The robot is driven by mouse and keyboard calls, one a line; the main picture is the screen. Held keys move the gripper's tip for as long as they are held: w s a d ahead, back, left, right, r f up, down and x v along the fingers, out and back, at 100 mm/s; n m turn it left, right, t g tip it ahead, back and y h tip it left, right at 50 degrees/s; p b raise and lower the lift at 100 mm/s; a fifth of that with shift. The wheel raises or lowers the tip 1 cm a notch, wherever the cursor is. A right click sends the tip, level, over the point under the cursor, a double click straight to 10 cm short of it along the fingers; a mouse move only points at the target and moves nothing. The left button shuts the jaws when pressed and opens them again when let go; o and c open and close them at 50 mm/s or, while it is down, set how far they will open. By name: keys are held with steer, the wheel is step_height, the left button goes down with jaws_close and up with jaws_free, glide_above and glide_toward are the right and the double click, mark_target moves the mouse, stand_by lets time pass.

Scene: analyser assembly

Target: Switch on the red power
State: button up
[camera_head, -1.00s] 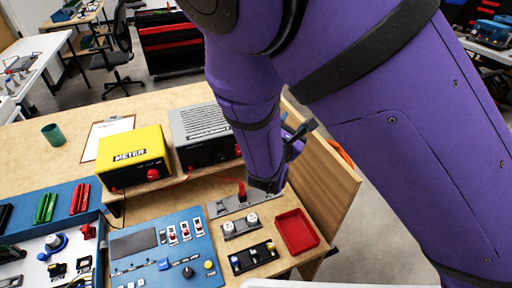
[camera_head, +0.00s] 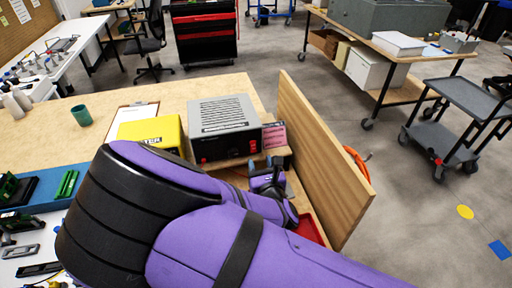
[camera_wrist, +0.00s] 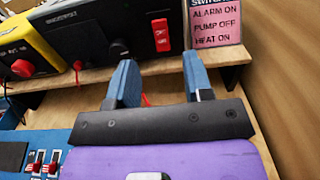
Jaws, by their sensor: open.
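A grey box (camera_head: 222,128) with a dark front stands on the raised shelf at the back of the bench. A red rocker switch (camera_wrist: 162,35) is on its front at the right; in the head view the switch (camera_head: 252,146) shows small. My gripper (camera_wrist: 158,72) is open and empty, its two blue fingers apart and pointing at the box front. The switch appears between and beyond the fingertips, with no contact visible. In the head view my gripper (camera_head: 266,180) is in front of the box's right end. I cannot tell the switch's position.
A pink card (camera_wrist: 215,22) reading "ALARM ON, PUMP OFF, HEAT ON" stands right of the box. A yellow meter (camera_head: 152,132) is to the left. A wooden side panel (camera_head: 315,150) borders the right. A black knob (camera_wrist: 120,48) is near the left finger. My arm hides much of the bench.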

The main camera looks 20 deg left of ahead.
mark_target(253, 144)
steer(key=x, duration=0.7)
steer(key=shift+w+a, duration=0.1)
steer(key=shift+w, duration=0.15)
